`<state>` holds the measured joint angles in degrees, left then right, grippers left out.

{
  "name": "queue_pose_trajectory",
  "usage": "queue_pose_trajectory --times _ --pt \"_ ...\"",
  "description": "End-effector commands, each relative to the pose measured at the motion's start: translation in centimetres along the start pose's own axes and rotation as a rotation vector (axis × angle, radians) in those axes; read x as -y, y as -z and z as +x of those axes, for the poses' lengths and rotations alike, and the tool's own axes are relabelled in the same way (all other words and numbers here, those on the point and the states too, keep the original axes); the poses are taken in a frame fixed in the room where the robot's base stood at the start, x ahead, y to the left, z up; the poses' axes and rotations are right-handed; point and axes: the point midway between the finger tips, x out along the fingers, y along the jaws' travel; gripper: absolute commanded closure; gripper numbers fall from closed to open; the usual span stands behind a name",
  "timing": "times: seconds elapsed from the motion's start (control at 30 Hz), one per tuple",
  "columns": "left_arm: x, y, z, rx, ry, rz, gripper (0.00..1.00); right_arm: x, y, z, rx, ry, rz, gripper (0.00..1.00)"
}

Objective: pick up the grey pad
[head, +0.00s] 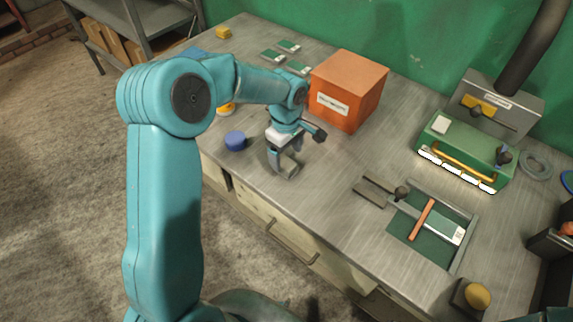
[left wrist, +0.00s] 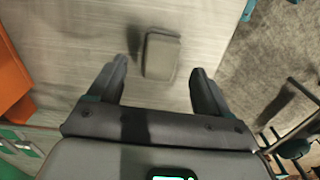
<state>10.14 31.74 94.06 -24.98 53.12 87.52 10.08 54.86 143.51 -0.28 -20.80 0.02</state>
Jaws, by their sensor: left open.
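The grey pad (left wrist: 161,50) is a small rounded block on the metal bench top in the left wrist view. It lies between and slightly beyond the fingertips of my left gripper (left wrist: 160,68), with space on both sides. In the head view my left gripper (head: 285,168) points down, open, low over the bench near its front edge. The pad is largely hidden by the gripper there, and I cannot tell its outline. My right gripper is not in view.
An orange box (head: 345,90) stands behind my left gripper. A blue round piece (head: 235,140) lies to its left. A fixture with a green plate (head: 415,238) and a green machine (head: 465,150) are to the right.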

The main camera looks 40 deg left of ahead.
Motion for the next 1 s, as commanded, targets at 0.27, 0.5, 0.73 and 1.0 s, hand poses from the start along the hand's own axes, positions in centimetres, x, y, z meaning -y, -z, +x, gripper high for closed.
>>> queue_pose_trajectory --times 0.27,0.5,0.73,1.0 --pt "0.0 0.0 4.1 0.002 0.004 -0.001 0.21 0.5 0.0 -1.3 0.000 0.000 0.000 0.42" --pt "-0.1 0.1 4.8 0.001 0.001 -0.001 0.21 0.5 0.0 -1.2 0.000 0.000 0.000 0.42" --pt "-0.1 0.0 4.8 0.001 0.002 -0.001 0.77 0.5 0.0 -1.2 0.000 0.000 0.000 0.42" --pt "-0.1 0.0 4.8 0.001 0.002 -0.001 0.82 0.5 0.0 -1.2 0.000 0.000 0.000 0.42"
